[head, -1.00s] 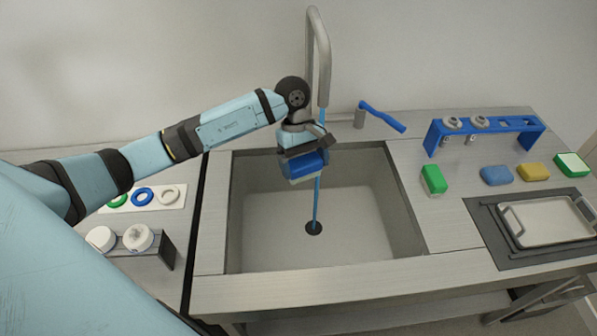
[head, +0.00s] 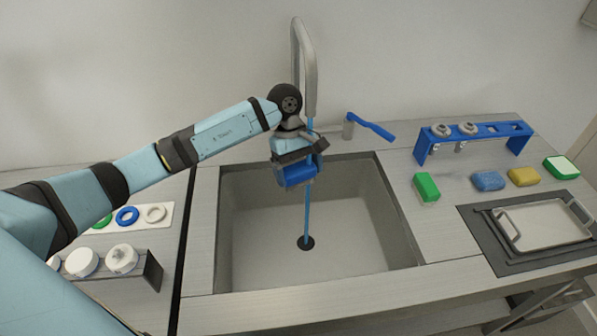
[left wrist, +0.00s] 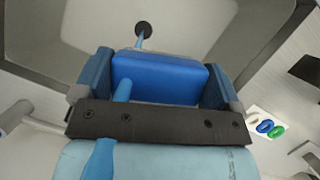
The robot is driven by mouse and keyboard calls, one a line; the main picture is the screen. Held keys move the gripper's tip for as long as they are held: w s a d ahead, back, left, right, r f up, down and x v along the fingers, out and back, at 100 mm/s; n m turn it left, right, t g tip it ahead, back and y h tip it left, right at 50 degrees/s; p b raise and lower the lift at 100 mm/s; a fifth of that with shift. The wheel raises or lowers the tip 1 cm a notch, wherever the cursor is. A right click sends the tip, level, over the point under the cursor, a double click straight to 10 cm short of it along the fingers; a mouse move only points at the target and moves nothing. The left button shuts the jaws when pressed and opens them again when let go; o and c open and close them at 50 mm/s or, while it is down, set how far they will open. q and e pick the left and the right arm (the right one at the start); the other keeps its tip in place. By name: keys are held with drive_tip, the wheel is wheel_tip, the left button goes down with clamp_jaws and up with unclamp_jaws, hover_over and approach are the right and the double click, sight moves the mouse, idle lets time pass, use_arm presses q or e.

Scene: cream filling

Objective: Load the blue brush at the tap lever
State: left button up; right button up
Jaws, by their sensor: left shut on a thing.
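My left gripper (head: 299,165) is shut on the blue brush (head: 298,177), a blue block held above the sink (head: 400,262), under the tap (head: 311,75). In the left wrist view the blue brush (left wrist: 160,78) sits between both fingers of my left gripper (left wrist: 155,80). A blue water stream (head: 308,215) runs from the tap to the drain. In the left wrist view the stream (left wrist: 122,90) reaches the block's near edge and shows again beyond it. The blue tap lever (head: 371,127) stands right of the tap, apart from the gripper. My right gripper is not in view.
Right of the sink are a green block (head: 427,187), a blue sponge (head: 488,181), a yellow sponge (head: 523,177), a green-and-white block (head: 561,167), a blue rack (head: 480,130) and a metal tray (head: 545,240). Coloured rings (head: 127,216) and white round pieces (head: 121,257) lie left.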

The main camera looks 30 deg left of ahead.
use_arm(q)
drive_tip(key=s, duration=0.8)
drive_tip(key=shift+d, duration=0.2)
idle(1.3)
drive_tip(key=s+r, duration=0.4)
drive_tip(key=s, duration=0.1)
drive_tip(key=shift+d, duration=0.15)
idle(0.3)
drive_tip(key=shift+w, duration=0.1)
